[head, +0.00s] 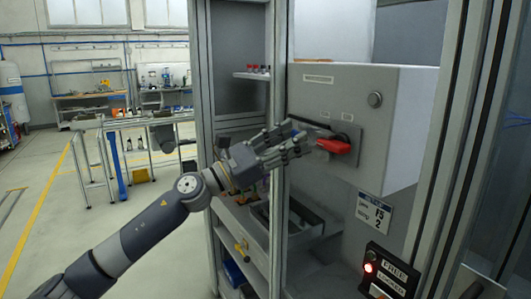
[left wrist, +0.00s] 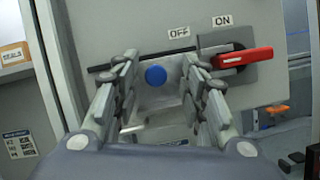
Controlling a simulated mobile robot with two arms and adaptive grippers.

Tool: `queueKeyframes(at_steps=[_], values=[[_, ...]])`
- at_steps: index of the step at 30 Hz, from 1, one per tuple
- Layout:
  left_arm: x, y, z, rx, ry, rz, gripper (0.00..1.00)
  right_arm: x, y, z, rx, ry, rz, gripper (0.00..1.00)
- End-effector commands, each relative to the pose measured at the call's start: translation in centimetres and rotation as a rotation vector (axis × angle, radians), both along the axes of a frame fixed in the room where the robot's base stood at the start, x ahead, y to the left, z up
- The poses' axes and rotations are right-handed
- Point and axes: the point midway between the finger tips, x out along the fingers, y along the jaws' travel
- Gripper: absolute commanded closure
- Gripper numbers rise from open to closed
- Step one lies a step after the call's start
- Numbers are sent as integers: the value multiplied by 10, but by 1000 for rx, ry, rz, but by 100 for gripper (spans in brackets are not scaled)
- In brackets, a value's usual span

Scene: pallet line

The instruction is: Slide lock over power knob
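The red power knob (head: 334,146) sits on a dark plate on the front of the grey cabinet. In the left wrist view the red knob (left wrist: 243,58) points right, below the ON label (left wrist: 221,20). The lock is a metal slide plate with a blue button (left wrist: 156,75), beside a dark rail and left of the knob. My left gripper (head: 300,142) reaches the panel just left of the knob. Its fingers (left wrist: 160,62) are spread on both sides of the blue button, with a gap to it. In the head view the hand hides the lock. My right gripper is not in view.
The grey cabinet (head: 388,120) stands inside an upright metal frame. A control box with a lit red button (head: 369,267) is at lower right. A shelf with small red-topped items (head: 256,70) is behind the left post. Open floor (head: 70,220) lies to the left.

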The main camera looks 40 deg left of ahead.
Motion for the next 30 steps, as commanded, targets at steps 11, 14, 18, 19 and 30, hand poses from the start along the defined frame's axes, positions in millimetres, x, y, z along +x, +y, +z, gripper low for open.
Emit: queueKeyframes(at_steps=[11, 14, 18, 19, 30], values=[[-33, 17, -17, -3, 3, -1, 61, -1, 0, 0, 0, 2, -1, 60], [-44, 24, -22, -1, 4, 1, 61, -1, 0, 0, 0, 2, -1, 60], [-61, 32, -30, -1, 3, -1, 61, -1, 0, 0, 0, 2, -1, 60], [-65, 35, -31, -1, 3, 0, 61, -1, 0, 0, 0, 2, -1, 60], [-93, 49, -42, 2, 2, -2, 61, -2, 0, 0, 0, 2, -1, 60]])
